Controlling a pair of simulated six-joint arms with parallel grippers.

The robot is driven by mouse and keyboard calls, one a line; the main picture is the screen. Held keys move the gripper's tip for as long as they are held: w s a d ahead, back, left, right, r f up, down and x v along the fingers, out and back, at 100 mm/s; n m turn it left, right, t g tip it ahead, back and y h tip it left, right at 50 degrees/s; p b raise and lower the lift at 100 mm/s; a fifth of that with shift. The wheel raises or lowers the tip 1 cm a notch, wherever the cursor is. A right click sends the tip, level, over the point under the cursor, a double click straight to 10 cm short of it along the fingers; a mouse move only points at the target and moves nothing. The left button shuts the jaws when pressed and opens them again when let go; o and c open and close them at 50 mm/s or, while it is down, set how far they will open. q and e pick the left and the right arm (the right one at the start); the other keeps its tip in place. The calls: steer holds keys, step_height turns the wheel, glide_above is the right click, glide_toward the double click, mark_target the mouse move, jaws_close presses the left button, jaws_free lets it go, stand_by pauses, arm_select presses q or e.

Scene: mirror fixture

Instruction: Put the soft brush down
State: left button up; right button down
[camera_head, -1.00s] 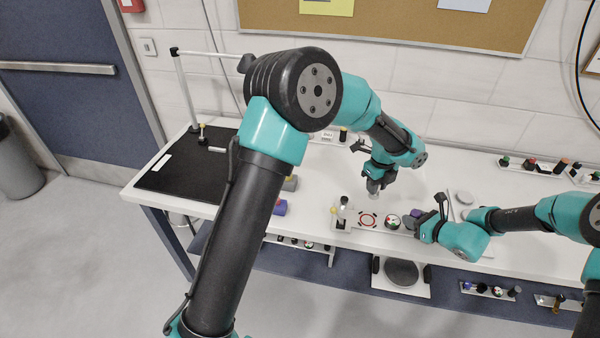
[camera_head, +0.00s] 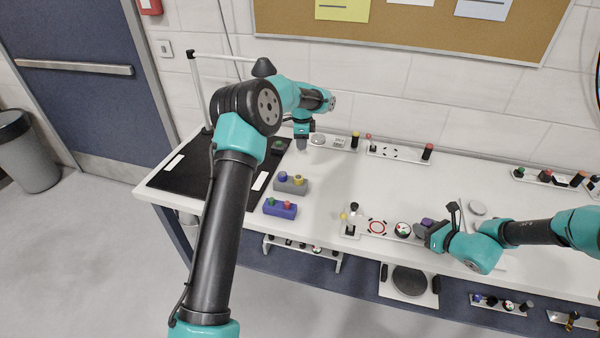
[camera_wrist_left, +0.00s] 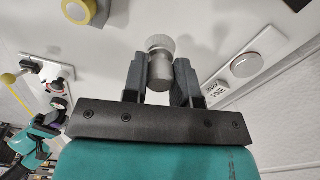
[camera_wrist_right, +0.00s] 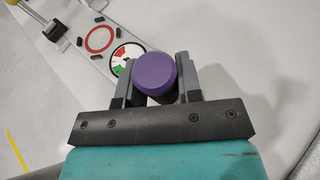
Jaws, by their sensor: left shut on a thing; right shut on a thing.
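My left gripper (camera_head: 301,143) is shut on a short silver cylinder with a pale rounded end, which looks like the soft brush (camera_wrist_left: 160,66). It is over the back of the white table, near the black mat's right edge. The left wrist view shows the brush between the two fingers, pale end outward; I cannot tell whether it touches the table. My right gripper (camera_head: 430,230) is shut on a purple-topped round piece (camera_wrist_right: 154,72), beside the dial at the front of the table.
A grey block (camera_head: 291,186) and a blue-purple block (camera_head: 281,209), each with coloured knobs, stand right of the black mat (camera_head: 180,190). A white plate with a disc (camera_head: 318,139) lies just right of my left gripper. A red-ring plate (camera_head: 377,227) is at the front. The table's middle is bare.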

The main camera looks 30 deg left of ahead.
mark_target(300, 151)
arm_select(q)
steer(key=shift+a, duration=0.45)
steer(key=shift+f, duration=2.5)
steer(key=shift+f, duration=2.5)
steer(key=shift+f, duration=0.15)
steer(key=o, duration=0.8)
